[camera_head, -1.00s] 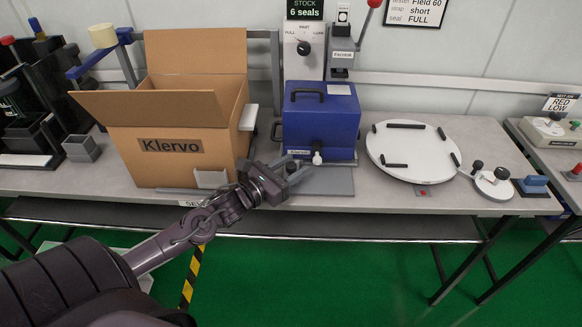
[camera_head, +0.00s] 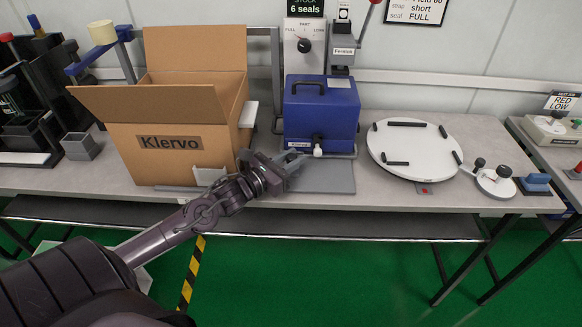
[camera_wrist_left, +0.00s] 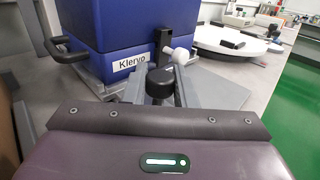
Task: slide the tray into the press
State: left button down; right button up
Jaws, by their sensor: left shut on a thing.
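A blue box-shaped unit (camera_head: 320,110) with a top handle stands mid-bench; the left wrist view shows its Klervo label (camera_wrist_left: 133,64). A flat grey plate (camera_head: 330,180) lies in front of it. A black post with a white ball (camera_head: 318,151) stands at the unit's front; the ball also shows in the left wrist view (camera_wrist_left: 181,55). A grey lever press (camera_head: 341,58) stands behind. I cannot tell which part is the tray. My left gripper (camera_head: 296,162) is shut on a small black knob (camera_wrist_left: 160,82) beside the post, partly hidden by the fingers. My right gripper is out of view.
An open Klervo carton (camera_head: 170,150) stands close to the left of the blue unit. A round white turntable (camera_head: 412,150) with black bars lies to the right. A small round base with black knobs (camera_head: 494,182) is further right. The bench front edge runs close to my arm.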

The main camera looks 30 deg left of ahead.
pick_arm(q)
jog(key=shift+w+a+f, duration=0.1)
jog(key=shift+w+a, duration=0.2)
jog(key=shift+w, duration=0.1)
jog(key=shift+r, duration=0.2)
jog(key=c, duration=1.5)
grip_release()
jog(key=shift+c, duration=0.2)
jog(key=o, duration=0.3)
jog(key=shift+w+f, duration=0.15)
jog(key=shift+o, duration=0.2)
